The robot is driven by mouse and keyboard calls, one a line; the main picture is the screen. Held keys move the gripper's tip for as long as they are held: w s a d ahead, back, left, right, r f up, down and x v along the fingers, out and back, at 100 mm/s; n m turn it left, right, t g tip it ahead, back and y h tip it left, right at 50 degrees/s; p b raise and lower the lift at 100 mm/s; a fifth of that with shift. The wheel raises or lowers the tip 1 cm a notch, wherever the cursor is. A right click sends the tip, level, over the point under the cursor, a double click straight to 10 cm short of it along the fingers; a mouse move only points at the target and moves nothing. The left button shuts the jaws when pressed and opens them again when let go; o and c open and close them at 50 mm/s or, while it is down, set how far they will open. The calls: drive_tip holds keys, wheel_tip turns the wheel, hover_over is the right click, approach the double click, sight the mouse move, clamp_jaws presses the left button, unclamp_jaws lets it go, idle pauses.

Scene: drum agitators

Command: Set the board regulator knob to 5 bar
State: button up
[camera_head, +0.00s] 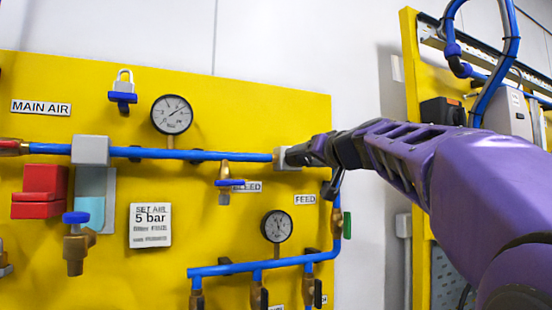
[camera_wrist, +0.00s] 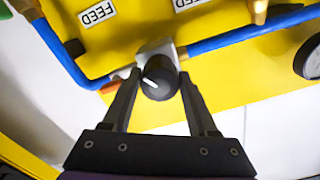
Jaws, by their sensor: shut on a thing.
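The regulator knob (camera_wrist: 160,80) is a black round knob with a white pointer line, on a grey block (camera_wrist: 152,48) in the blue pipe. My gripper (camera_wrist: 157,88) has one finger on each side of it and is shut on it. In the head view my gripper (camera_head: 291,157) reaches the grey block (camera_head: 283,166) from the right and hides the knob. The upper gauge (camera_head: 171,114) and the lower gauge (camera_head: 276,227) have white dials; their readings are too small to tell. A white card (camera_head: 150,226) reads "SET AIR 5 bar".
Blue pipes (camera_head: 200,155) run across the yellow board (camera_head: 230,90). A brass valve (camera_head: 224,182) hangs left of my gripper, and a green handle (camera_head: 347,225) sits below it. A second yellow panel stands at right.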

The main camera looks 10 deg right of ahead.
drive_tip(key=shift+m, duration=0.5)
drive_tip(key=o, duration=1.4)
